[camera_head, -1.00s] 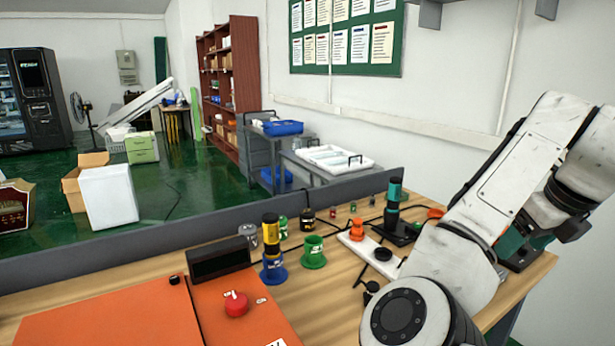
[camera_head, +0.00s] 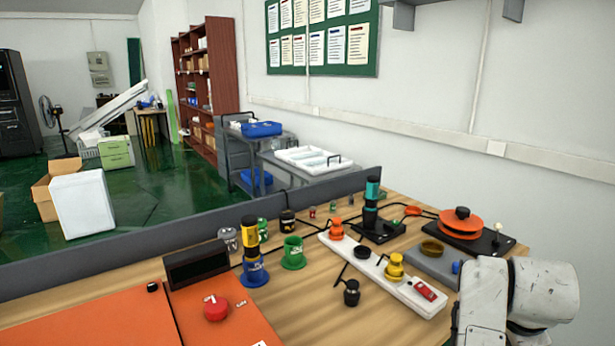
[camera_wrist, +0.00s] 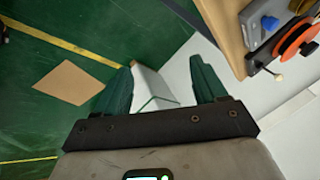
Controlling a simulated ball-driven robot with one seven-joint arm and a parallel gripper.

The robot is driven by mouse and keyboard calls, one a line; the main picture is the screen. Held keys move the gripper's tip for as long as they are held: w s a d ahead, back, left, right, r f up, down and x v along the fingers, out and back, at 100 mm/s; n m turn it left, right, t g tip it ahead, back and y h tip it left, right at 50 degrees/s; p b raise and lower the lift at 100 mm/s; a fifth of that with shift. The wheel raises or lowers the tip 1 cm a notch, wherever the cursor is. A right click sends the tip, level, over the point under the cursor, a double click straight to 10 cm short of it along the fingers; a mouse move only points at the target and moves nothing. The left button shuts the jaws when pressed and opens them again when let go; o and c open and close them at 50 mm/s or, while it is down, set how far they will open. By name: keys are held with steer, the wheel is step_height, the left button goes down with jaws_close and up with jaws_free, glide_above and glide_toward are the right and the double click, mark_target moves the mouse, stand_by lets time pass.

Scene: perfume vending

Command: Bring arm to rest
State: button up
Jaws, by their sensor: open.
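My gripper (camera_wrist: 163,88) shows in the wrist view with its two green fingers spread apart and nothing between them. It points down toward the green floor beside the wooden table (camera_wrist: 218,25), with a white box-like shape visible beyond the fingers. In the head view only a white part of my arm shows at the lower right, beside the table's right end; the fingers are hidden there.
The table (camera_head: 330,320) holds an orange panel with a red button (camera_head: 215,307), a white power strip (camera_head: 400,285), a yellow-black bottle in a blue holder (camera_head: 254,272), a green holder (camera_head: 293,253), a teal-black device (camera_head: 371,205) and an orange disc unit (camera_head: 461,224). A grey partition (camera_head: 130,243) runs behind.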

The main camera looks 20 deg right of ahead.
steer(key=s+a+f+n+g+y, duration=0.1)
steer(key=s+a+f+n+y, duration=0.1)
steer(key=s+a+f+n, duration=0.7)
steer(key=s+a+f+n+g+y, duration=0.1)
steer(key=s+a+f+n+y, duration=0.1)
steer(key=s+a+f+n, duration=0.7)
steer(key=s+f+n, duration=0.2)
steer(key=s+f, duration=0.1)
steer(key=s, duration=0.2)
steer(key=shift+s+a+f+n, duration=0.25)
steer(key=shift+a+n, duration=0.05)
steer(key=shift+n, duration=0.1)
